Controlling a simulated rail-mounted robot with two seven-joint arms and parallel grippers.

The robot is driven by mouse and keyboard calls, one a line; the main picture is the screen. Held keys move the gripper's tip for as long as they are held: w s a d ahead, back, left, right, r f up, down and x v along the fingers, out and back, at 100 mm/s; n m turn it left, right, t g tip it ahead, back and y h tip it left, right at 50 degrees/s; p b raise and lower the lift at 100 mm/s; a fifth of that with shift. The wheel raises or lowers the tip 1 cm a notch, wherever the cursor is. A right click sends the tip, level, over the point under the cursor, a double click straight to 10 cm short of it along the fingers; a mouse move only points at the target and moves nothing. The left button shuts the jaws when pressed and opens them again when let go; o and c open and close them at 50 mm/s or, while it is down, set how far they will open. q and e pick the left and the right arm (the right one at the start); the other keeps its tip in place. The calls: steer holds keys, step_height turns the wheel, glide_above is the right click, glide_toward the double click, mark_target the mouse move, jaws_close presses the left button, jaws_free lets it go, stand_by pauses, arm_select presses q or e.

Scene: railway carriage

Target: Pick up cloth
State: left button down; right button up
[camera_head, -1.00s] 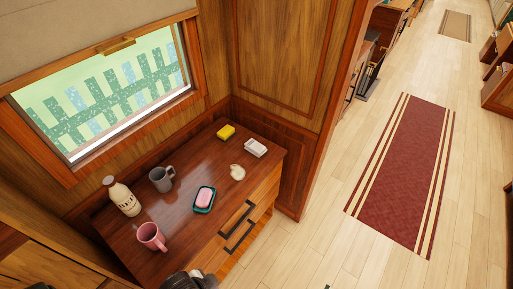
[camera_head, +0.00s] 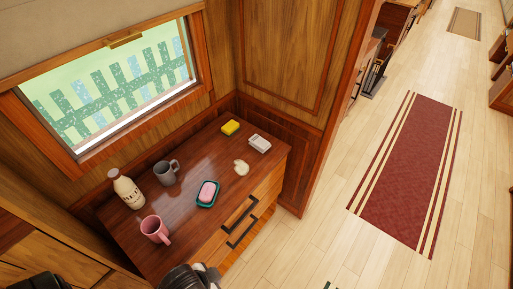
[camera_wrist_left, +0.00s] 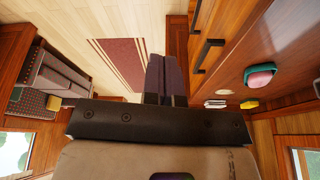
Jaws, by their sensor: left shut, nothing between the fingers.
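A small cream, irregular flat thing (camera_head: 241,167) lies on the wooden desk (camera_head: 215,150) near its right edge; it may be the cloth, but I cannot be sure. A white, block-like thing (camera_head: 260,144) lies beyond it and could also be folded fabric. In the left wrist view my left gripper (camera_wrist_left: 165,62) is shut and empty, its dark fingers together. It is out in front of the desk's drawers, apart from everything on the top. In the head view, a dark part of my arm shows at the bottom edge. My right gripper is not in view.
On the desk are a yellow sponge (camera_head: 230,128), pink soap in a green dish (camera_head: 207,193), a grey mug (camera_head: 167,173), a pink mug (camera_head: 154,229) and a bottle (camera_head: 127,190). Drawer handles (camera_head: 241,218) stick out in front. The aisle with the red rug (camera_head: 408,172) is clear.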

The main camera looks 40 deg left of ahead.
arm_select(q)
steer(key=c, duration=1.8)
jaws_free()
steer(key=shift+c, duration=0.2)
steer(key=o, duration=1.7)
